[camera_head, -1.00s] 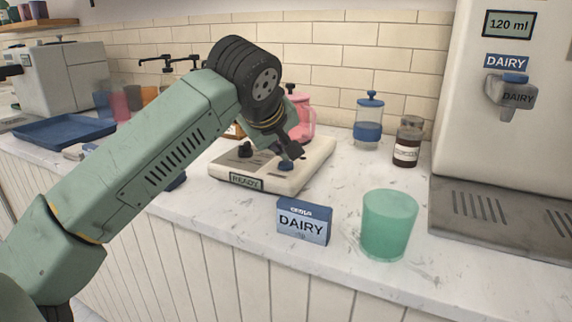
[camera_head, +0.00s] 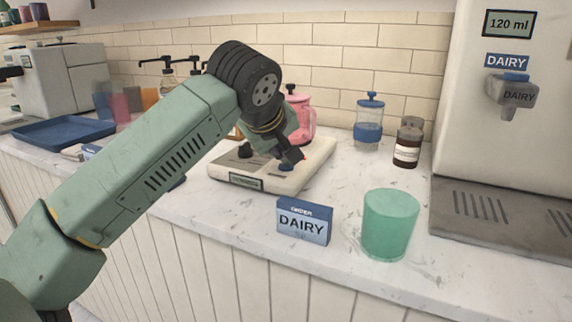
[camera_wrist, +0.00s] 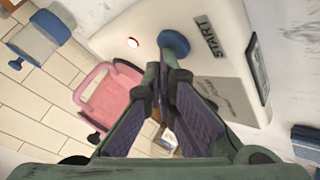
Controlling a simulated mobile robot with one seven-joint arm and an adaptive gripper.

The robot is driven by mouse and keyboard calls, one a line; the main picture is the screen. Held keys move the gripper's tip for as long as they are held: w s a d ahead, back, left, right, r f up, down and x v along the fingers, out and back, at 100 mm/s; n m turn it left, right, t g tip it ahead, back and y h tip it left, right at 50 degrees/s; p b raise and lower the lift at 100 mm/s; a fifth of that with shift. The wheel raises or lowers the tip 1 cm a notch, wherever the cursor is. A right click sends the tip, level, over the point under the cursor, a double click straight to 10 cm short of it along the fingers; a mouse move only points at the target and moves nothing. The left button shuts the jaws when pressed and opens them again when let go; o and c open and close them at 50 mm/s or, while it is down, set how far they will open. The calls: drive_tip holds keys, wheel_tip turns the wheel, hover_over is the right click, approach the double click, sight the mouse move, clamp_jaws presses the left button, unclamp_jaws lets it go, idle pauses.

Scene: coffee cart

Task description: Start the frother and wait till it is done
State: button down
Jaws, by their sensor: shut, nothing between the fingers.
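The frother is a cream base (camera_head: 318,160) on the counter with a small display (camera_head: 246,182) on its front, its text too small to read. Its blue button (camera_head: 285,168) also shows in the wrist view (camera_wrist: 174,43), beside a START label (camera_wrist: 209,39). A pink pitcher (camera_head: 302,116) stands at the back of the base, partly hidden by my arm.
A blue DAIRY card (camera_head: 304,222) and a green cup (camera_head: 389,225) stand in front on the counter. A blue-banded glass jar (camera_head: 368,122) and a brown bottle (camera_head: 407,147) are behind. The dairy dispenser (camera_head: 500,150) is at right. A blue tray (camera_head: 62,131) lies at left.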

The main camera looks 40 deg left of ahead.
sight(282, 165)
idle(0.4)
drive_tip(key=shift+r+p, duration=0.65)
drive_tip(key=shift+r, duration=0.25)
drive_tip(key=shift+r, duration=0.1)
wheel_tip(282, 165, up, 5)
drive_tip(key=p, duration=0.3)
drive_tip(key=shift+p, duration=0.4)
